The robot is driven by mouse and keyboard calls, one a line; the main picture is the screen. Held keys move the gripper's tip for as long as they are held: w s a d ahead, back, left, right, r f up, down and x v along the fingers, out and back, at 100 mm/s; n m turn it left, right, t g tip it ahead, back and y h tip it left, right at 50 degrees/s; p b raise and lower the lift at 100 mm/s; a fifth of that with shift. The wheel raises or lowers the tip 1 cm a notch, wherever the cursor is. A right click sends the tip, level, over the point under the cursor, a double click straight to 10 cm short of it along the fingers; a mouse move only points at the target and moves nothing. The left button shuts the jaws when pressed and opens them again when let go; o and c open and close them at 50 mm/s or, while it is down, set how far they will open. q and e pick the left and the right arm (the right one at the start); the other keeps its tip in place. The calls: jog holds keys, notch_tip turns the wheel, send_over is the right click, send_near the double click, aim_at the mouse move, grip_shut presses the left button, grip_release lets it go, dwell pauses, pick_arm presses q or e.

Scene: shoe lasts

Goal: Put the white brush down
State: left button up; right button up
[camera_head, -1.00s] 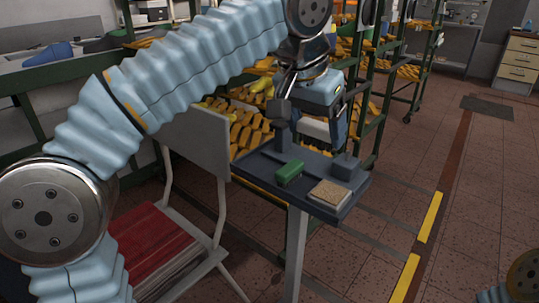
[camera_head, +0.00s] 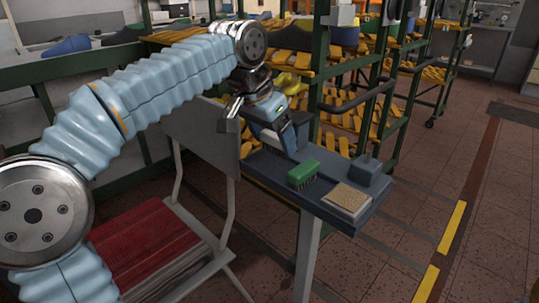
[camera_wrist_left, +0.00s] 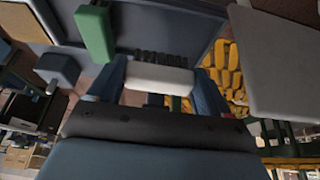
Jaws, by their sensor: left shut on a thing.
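My left gripper (camera_head: 284,138) is over the far left part of the small dark table (camera_head: 268,176), beyond the green brush (camera_head: 303,173). In the left wrist view the gripper (camera_wrist_left: 160,84) is shut on the white brush (camera_wrist_left: 160,77). The brush's pale body lies across between the two fingers, and its dark bristles point toward the tabletop. I cannot tell whether the bristles touch it. The green brush stands on the table, apart from the white one, and also shows in the left wrist view (camera_wrist_left: 94,33). My right gripper is not in view.
A beige-topped block (camera_head: 346,200) and a dark block (camera_head: 369,170) sit at the table's right end. A chair with a red seat (camera_head: 150,250) stands at the left, its grey backrest (camera_head: 200,135) close to the table. Racks of yellow lasts (camera_head: 345,120) stand behind.

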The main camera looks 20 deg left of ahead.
aim_at(270, 151)
pick_arm(q)
jog(key=shift+a+f+b, duration=0.2)
jog(key=shift+f, duration=0.8)
jog(key=shift+a+f+b, duration=0.15)
jog(key=shift+f, duration=0.8)
jog(key=o, duration=0.9)
jog(key=shift+f, duration=0.15)
jog(key=shift+w, duration=0.1)
jog(key=shift+r, duration=0.3)
jog(key=p+v, duration=0.2)
jog(key=v, duration=0.9)
jog(key=shift+r, duration=0.35)
